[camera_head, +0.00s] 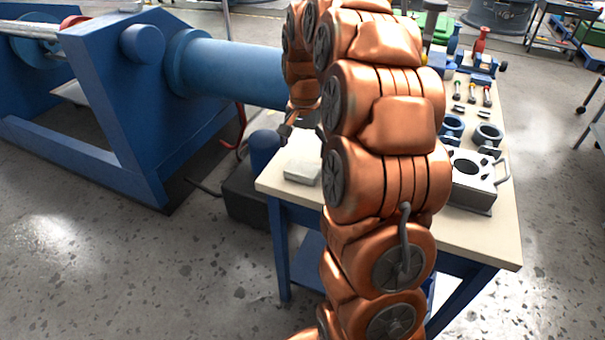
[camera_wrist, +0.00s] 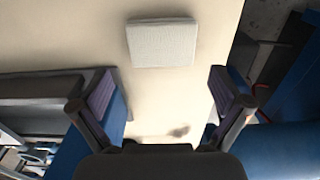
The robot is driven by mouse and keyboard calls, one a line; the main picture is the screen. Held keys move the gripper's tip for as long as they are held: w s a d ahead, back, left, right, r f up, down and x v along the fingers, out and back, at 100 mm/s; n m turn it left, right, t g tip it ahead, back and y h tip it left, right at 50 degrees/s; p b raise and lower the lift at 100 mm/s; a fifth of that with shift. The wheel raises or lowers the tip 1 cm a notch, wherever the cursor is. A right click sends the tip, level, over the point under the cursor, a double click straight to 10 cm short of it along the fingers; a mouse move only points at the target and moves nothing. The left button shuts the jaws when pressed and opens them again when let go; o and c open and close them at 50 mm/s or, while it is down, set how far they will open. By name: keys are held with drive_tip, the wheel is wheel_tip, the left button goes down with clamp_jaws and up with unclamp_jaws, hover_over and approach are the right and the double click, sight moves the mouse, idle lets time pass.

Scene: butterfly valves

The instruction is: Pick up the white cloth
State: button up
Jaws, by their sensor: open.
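The white cloth (camera_head: 302,170) lies folded into a flat square near the left edge of the table top, partly hidden behind my orange arm in the head view. In the wrist view the cloth (camera_wrist: 162,43) lies flat on the cream table, ahead of my fingers and roughly centred between them. My gripper (camera_wrist: 168,92) is open and empty, its two fingers spread wide apart. In the head view my gripper (camera_head: 301,128) hangs above the table's left side, just beyond the cloth and apart from it.
The table (camera_head: 455,238) also holds a grey metal block (camera_head: 473,183) with a round hole, blue valve rings (camera_head: 452,127) and several small tools on the right. A large blue machine with a thick pipe (camera_head: 235,72) stands close beside the table on the left.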

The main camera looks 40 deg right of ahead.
sight(303, 168)
drive_tip(key=shift+f+p, duration=0.4)
drive_tip(key=shift+f, duration=2.85)
drive_tip(key=shift+a, duration=0.1)
drive_tip(key=c, duration=0.7)
drive_tip(key=shift+r, duration=0.15)
wheel_tip(303, 168, up, 10)
drive_tip(key=shift+f+b, duration=0.15)
drive_tip(key=shift+b, duration=0.3)
